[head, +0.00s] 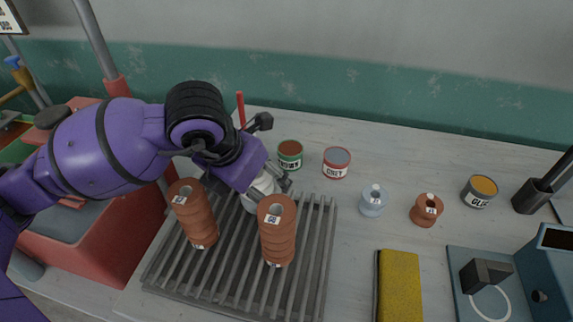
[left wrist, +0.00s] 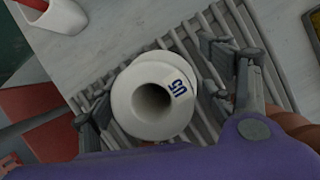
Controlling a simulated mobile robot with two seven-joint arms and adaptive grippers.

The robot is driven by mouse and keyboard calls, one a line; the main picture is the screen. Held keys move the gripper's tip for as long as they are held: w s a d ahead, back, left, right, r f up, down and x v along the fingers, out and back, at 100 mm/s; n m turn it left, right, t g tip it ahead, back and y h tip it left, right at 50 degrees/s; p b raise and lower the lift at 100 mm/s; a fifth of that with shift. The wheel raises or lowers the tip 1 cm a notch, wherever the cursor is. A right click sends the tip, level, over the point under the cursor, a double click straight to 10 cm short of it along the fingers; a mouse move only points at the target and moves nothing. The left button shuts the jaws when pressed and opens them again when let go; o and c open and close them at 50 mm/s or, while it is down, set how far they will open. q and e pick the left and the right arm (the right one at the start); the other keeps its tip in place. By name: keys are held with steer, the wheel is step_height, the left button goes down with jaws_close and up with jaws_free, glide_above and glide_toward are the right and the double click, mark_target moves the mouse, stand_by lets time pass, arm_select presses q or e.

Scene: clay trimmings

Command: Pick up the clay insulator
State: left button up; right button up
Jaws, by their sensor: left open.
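Two ribbed reddish-brown clay insulators stand on the slatted grey rack (head: 325,255), one at the left (head: 202,228) and one nearer the middle (head: 277,247). Each has a hollow top and a small white label. A white insulator (head: 248,205) stands behind them, mostly hidden by my left gripper in the head view. The left wrist view shows the white insulator (left wrist: 140,108) from above, with a round hole and a label that seems to read U5. My left gripper (head: 268,182) is open, its fingers on either side of the white insulator; contact cannot be told. My right gripper is out of view.
Behind the rack stand a green tin (head: 290,161) and a red tin (head: 336,170). To the right are a pale blue piece (head: 372,206), a small brown piece (head: 425,214) and a glue tin (head: 477,198). A yellow block (head: 400,287) lies in front.

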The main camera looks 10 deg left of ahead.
arm_select(q)
steer(key=shift+f, duration=0.1)
steer(key=shift+c, duration=0.5)
steer(key=c, duration=1.7)
steer(key=shift+o, duration=0.2)
steer(key=shift+r, duration=0.2)
